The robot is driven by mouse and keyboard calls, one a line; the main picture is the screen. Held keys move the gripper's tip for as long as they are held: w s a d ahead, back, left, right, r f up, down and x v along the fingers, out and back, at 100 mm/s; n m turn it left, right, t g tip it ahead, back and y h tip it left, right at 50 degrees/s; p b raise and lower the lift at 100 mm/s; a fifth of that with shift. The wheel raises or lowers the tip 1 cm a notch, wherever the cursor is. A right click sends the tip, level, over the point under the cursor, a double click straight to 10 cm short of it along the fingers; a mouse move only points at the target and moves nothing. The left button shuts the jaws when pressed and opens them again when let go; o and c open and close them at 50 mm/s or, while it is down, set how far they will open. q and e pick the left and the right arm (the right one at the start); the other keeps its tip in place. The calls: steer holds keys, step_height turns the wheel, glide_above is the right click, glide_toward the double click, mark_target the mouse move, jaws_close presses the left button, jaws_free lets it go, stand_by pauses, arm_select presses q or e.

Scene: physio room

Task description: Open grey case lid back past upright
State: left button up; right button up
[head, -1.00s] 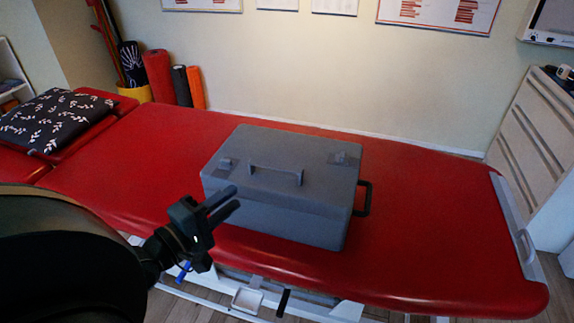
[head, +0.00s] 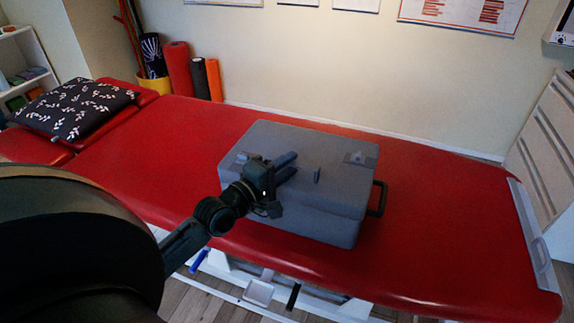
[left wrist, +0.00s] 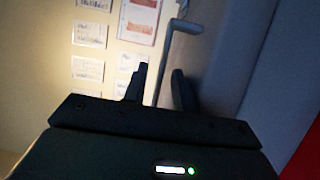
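The grey case (head: 330,214) lies shut on the red treatment table, its lid (head: 310,145) flat. My left gripper (head: 294,169) is just over the lid's front part, at the lid handle (head: 317,175), and hides much of that handle. In the left wrist view the two fingers (left wrist: 159,88) are apart, with the grey handle bar (left wrist: 178,45) showing in the gap between them. I see no clear contact with the bar. The lid's grey face (left wrist: 270,60) fills the right of that view. My right gripper is not in view.
The red table (head: 440,215) is bare to the right of the case. A black side handle (head: 378,198) sticks out from the case's right end. A patterned pillow (head: 75,108) lies at the left end. Rolled mats (head: 178,68) stand by the wall behind.

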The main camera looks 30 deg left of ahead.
arm_select(q)
steer(key=shift+w, duration=0.1)
steer(key=shift+c, duration=0.5)
jaws_close()
